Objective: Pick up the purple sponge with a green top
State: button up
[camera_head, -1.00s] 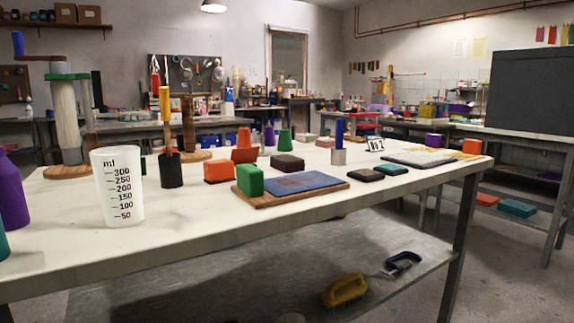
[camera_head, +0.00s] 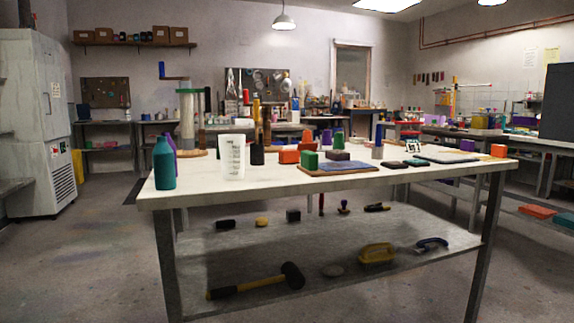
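I cannot make out for certain a purple sponge with a green top. A small purple block (camera_head: 466,146) shows beyond the table's right end; it is too small to tell whether it has a green top. On the white worktable (camera_head: 205,181), a green block (camera_head: 309,160) stands at the left end of a wooden board with a blue pad (camera_head: 350,167). An orange block (camera_head: 289,157) and a dark brown block (camera_head: 337,155) are near it. My gripper is not in view.
A teal bottle (camera_head: 164,163) and a measuring beaker (camera_head: 233,160) stand at the table's left. The lower shelf holds a mallet (camera_head: 291,275), a yellow brush (camera_head: 377,253) and a clamp (camera_head: 431,244). Open floor lies left of the table, before a grey cabinet (camera_head: 45,120).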

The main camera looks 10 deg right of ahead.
aim_at(334, 155)
jog(key=u, duration=0.3)
jog(key=k, duration=0.25)
jog(key=z, duration=0.95)
jog(key=i, duration=1.3)
jog(key=u, duration=0.7)
